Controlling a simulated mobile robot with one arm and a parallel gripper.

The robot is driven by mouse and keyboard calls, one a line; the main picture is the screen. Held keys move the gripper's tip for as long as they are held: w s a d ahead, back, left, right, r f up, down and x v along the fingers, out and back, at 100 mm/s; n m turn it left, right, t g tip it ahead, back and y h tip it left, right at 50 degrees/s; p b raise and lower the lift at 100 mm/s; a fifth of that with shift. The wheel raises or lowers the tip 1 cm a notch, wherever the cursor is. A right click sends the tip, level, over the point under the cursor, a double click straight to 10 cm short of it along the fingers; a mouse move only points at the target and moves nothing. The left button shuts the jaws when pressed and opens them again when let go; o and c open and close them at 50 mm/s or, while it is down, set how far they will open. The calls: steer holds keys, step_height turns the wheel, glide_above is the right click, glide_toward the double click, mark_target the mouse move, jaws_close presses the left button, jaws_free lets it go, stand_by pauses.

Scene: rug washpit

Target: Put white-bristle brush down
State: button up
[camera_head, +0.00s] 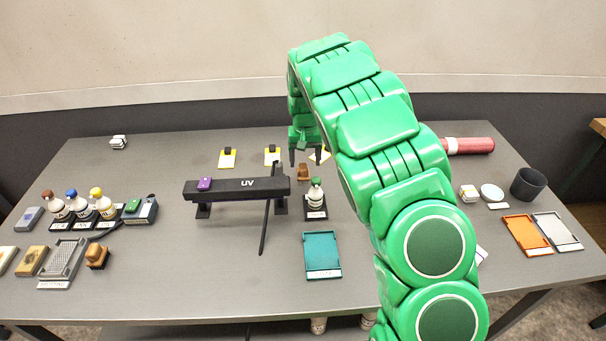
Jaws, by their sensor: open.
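My gripper (306,157) is at the far middle of the table, fingers pointing down and spread apart, with nothing seen between them. A small brown wooden block with a knob (304,172), brush-like, stands on the table just below and in front of the fingers. Its bristles are too small to make out, so I cannot tell whether it is the white-bristle brush. A similar brown brush (97,255) stands at the left front beside a grey ribbed tray (63,265). My green arm hides part of the table to the right of the gripper.
A black UV bar (236,188) on feet stands left of the gripper, with a thin dark rod leaning by it. A green-capped bottle (315,195) and a teal tray (322,257) are in front. Several bottles stand left; a dark cup (528,185) stands right.

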mark_target(303, 164)
steer(key=shift+w+a+f, duration=0.1)
steer(key=shift+a+f, duration=0.05)
steer(key=shift+f, duration=1.2)
steer(key=shift+w+a+f, duration=0.1)
steer(key=shift+a+f, duration=0.05)
steer(key=shift+f, duration=1.2)
steer(key=c, duration=1.3)
